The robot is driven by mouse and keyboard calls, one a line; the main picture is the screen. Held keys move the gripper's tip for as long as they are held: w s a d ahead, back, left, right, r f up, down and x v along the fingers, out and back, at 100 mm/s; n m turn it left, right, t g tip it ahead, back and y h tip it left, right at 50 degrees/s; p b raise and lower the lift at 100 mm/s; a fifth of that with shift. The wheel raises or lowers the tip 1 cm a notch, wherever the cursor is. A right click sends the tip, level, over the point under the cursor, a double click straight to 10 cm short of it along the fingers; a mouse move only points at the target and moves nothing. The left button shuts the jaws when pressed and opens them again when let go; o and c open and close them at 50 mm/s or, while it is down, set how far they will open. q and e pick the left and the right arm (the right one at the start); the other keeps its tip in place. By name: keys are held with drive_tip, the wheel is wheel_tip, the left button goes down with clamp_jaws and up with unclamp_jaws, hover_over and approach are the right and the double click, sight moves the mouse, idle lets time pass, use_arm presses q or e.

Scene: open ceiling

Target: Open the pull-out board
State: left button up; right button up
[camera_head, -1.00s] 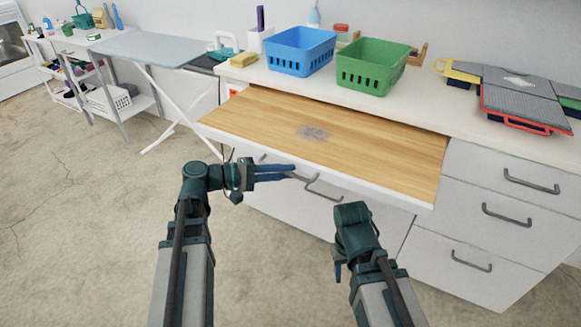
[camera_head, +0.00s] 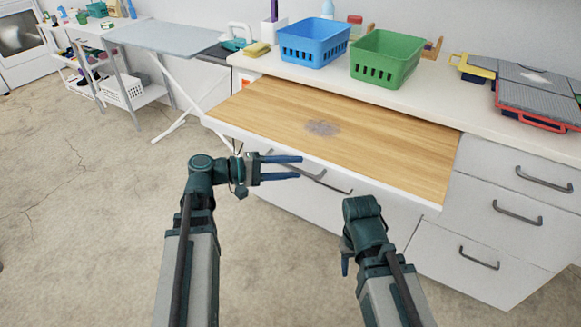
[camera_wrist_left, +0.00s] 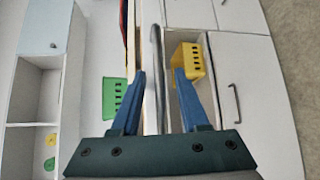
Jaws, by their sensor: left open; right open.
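The wooden pull-out board (camera_head: 385,148) stands out from under the white counter, with its wood top bare but for a grey patch. Its white front edge faces me and a grey bar handle (camera_head: 315,173) sits on that front. My left gripper (camera_head: 299,167) is open at this handle. In the left wrist view a grey bar (camera_wrist_left: 156,50) runs between the two spread blue fingers of the left gripper (camera_wrist_left: 159,74). I cannot tell whether a finger touches it. My right gripper (camera_head: 345,264) hangs low in front of the cabinet, pointing down and empty.
A blue basket (camera_head: 312,44) and a green basket (camera_head: 385,60) stand on the counter (camera_head: 450,112) behind the board. An ironing board (camera_head: 165,38) stands at left. The floor at left is clear.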

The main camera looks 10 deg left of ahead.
use_arm(q)
drive_tip(key=p+v, duration=0.2)
drive_tip(key=v, duration=1.2)
drive_tip(key=shift+d, duration=0.15)
drive_tip(key=s+d+f+m+g+y+p, duration=0.2)
drive_tip(key=d+m+g+y+p, duration=0.4)
drive_tip(key=d+p, duration=0.6)
drive_tip(key=s+d+r+m+g+y+p, duration=0.1)
drive_tip(key=s+d+r+m+y+p, duration=0.3)
drive_tip(key=d+y+p, duration=0.4)
drive_tip(key=shift+s+d+r+m+y+p, duration=0.25)
drive_tip(key=shift+s+r+m+y+p, duration=0.15)
drive_tip(key=shift+s+r+y+p, duration=0.5)
